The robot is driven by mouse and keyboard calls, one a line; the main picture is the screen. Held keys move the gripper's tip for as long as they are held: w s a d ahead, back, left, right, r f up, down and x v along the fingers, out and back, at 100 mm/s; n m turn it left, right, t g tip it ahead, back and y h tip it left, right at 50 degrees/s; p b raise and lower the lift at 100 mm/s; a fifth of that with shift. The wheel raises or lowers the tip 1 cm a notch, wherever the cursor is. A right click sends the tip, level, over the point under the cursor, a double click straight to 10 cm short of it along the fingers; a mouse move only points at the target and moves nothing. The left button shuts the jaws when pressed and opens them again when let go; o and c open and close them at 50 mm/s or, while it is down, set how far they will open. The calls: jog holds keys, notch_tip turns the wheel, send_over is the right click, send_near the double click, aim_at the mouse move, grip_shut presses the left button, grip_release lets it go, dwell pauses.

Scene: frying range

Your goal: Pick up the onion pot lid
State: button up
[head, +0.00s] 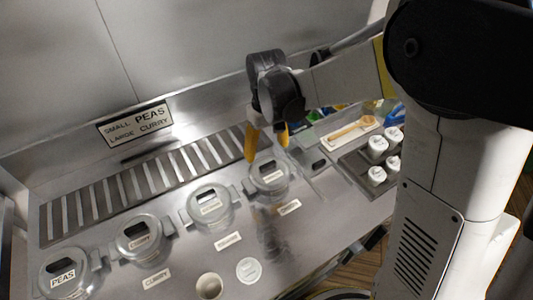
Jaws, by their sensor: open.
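Several round grey pots with lids sit in a row in the steel counter. The two at the left read PEAS (63,275) and CURRY (140,242). The labels on the third lid (210,206) and the fourth lid (268,177) are too small to read, so I cannot tell for sure which is the onion pot lid. My gripper (267,147) has two yellow fingers spread apart, pointing down and empty. It is at the fourth lid, the rightmost, apparently just above its far side. The exact height gap is unclear.
A tray with white containers (377,145) and a wooden utensil (350,129) lie at the right. A small cup (209,286) and white disc (248,270) sit in front.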

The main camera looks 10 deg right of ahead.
aim_at(268, 165)
jog(key=f, duration=0.3)
jog(key=shift+s+d+b, duration=0.1)
jog(key=shift+s+b, duration=0.15)
jog(key=shift+b, duration=0.1)
jog(key=f+b, duration=0.1)
jog(key=f, duration=0.2)
jog(key=w+f+b, duration=0.1)
jog(key=f, duration=0.2)
jog(key=shift+w+d+f, duration=0.1)
jog(key=shift+d+f, duration=0.05)
jog(key=shift+d, duration=0.05)
jog(key=c, duration=1.3)
